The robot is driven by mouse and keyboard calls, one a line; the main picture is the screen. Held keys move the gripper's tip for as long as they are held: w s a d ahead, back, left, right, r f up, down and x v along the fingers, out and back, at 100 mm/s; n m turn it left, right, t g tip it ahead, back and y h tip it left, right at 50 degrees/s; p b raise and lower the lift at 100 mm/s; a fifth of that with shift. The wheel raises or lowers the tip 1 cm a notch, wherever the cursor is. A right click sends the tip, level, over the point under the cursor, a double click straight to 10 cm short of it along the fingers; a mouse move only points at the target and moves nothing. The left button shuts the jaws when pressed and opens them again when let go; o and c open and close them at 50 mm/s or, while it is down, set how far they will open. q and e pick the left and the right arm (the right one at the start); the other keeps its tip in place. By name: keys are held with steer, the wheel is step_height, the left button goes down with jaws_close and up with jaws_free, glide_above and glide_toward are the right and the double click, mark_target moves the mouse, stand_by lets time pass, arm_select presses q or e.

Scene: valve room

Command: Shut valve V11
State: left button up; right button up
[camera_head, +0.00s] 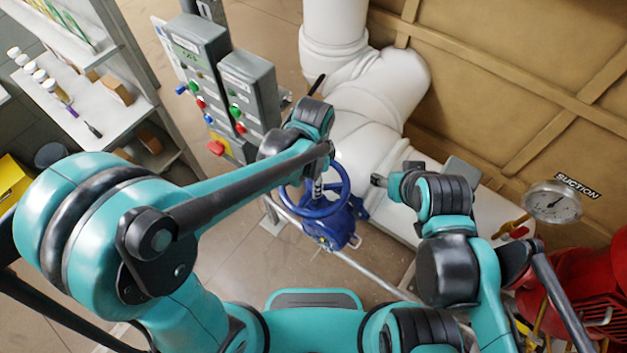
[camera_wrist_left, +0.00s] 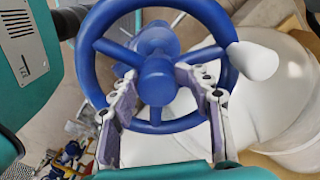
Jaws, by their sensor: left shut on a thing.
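The valve's blue handwheel (camera_head: 341,199) and blue body (camera_head: 332,232) stand by the white pipe, partly covered by my left arm. In the left wrist view the handwheel (camera_wrist_left: 83,62) fills the upper middle, with a central hub, spokes and a white knob (camera_wrist_left: 254,62) on its right rim. My left gripper (camera_wrist_left: 163,77) is at the wheel, its two fingers either side of the hub and the near rim between them; it is shut on the wheel. My right gripper (camera_head: 379,180) is right of the wheel, apart from it; its jaws are too small to read. No V11 label is legible.
Grey control boxes (camera_head: 222,85) with coloured buttons stand behind and left of the valve. A thick white pipe (camera_head: 365,110) runs behind it. A gauge (camera_head: 551,202) marked SUCTION and a red machine (camera_head: 580,290) are at right. Shelves (camera_head: 95,110) stand at far left.

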arm_select(q)
steer(key=m, duration=0.4)
steer(key=shift+s+d+f, duration=0.1)
steer(key=shift+s+f, duration=0.1)
steer(key=shift+s, duration=0.05)
steer(key=m+b, duration=0.1)
steer(key=m, duration=0.4)
steer(key=shift+m, duration=0.4)
steer(key=o, duration=1)
steer(key=shift+o, duration=0.2)
steer(key=shift+s+r, duration=0.1)
steer(key=shift+r, duration=0.05)
steer(key=shift+w+r, duration=0.15)
steer(key=shift+w, duration=0.05)
